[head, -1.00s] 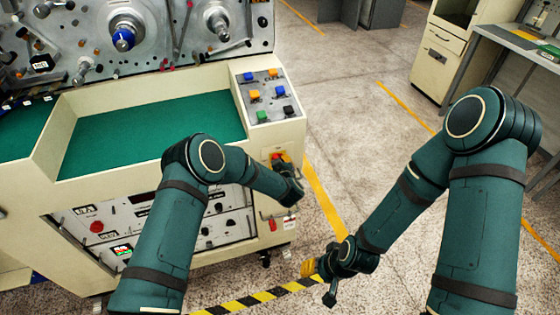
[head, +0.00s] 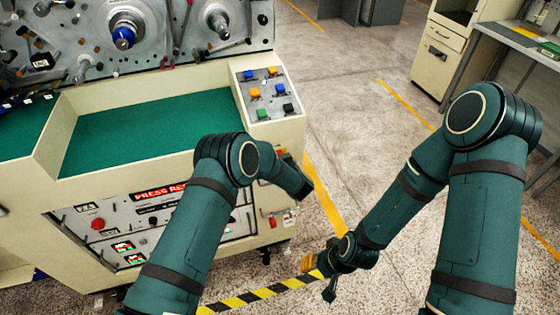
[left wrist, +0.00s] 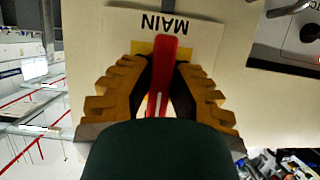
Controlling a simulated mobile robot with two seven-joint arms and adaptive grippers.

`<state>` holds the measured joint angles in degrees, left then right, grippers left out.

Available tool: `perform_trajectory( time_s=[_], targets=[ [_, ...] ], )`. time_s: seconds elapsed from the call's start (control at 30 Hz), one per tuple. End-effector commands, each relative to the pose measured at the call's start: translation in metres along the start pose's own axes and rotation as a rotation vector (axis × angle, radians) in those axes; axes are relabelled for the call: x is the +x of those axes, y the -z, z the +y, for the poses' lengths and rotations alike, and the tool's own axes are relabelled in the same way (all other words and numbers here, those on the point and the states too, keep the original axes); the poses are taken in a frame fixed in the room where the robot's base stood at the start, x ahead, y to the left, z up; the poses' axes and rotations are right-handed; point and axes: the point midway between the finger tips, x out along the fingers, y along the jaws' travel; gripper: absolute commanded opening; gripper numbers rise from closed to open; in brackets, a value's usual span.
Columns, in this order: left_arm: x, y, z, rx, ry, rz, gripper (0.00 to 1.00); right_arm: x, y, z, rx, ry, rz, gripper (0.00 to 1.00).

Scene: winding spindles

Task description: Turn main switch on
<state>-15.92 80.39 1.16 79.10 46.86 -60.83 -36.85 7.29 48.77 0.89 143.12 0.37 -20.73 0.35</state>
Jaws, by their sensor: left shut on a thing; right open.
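The main switch has a red handle (left wrist: 160,85) on a yellow plate, below an upside-down MAIN label (left wrist: 165,22) in the left wrist view. My left gripper (left wrist: 163,72) is shut on the red handle, with a brown, notched finger on each side of it. In the head view, my left arm hides most of the switch on the front of the cream machine (head: 285,135). My right gripper (head: 322,278) is open and empty, low over the floor to the right of the machine.
A button panel (head: 266,93) with coloured buttons tops the machine's right end. A lit display (head: 160,191) reads "PRESS RES", partly hidden by my left arm. Yellow-black floor tape (head: 262,294) runs in front. Open floor (head: 340,110) lies to the right, with a desk beyond.

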Motion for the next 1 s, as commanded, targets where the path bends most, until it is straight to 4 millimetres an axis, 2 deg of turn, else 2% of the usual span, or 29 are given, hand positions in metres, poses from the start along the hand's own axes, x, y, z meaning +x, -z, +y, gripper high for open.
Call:
perform_trajectory(
  time_s=[0.03,0.23,0.27,0.3,0.33,0.73,0.87,1.0],
  targets=[
    [0.001,0.005,-0.001,-0.002,0.002,0.01,0.0,0.0,0.0,0.0,0.0,0.0,0.0,0.47],
    [0.001,0.005,-0.001,-0.002,0.002,0.01,0.0,0.0,0.0,0.0,0.0,0.0,0.0,0.47],
    [0.001,0.005,-0.001,-0.002,0.002,0.01,0.3,0.0,0.0,0.0,0.0,0.0,0.0,0.47],
    [0.001,0.005,-0.001,-0.002,0.002,0.01,0.44,0.0,0.0,0.0,0.0,0.0,0.0,0.47],
    [0.001,0.005,-0.001,-0.002,0.002,0.009,0.48,0.0,0.0,0.0,0.0,0.0,0.0,0.47],
    [-0.005,0.002,0.0,-0.001,0.0,0.003,0.48,0.0,0.0,0.0,0.0,0.0,0.0,0.47],
    [-0.021,0.001,0.001,0.0,-0.002,0.002,0.48,0.0,0.0,0.0,0.0,0.0,0.0,0.47],
    [-0.048,0.002,0.001,0.0,-0.003,0.002,0.48,0.0,0.0,0.0,0.0,0.0,0.0,0.47]
  ],
)
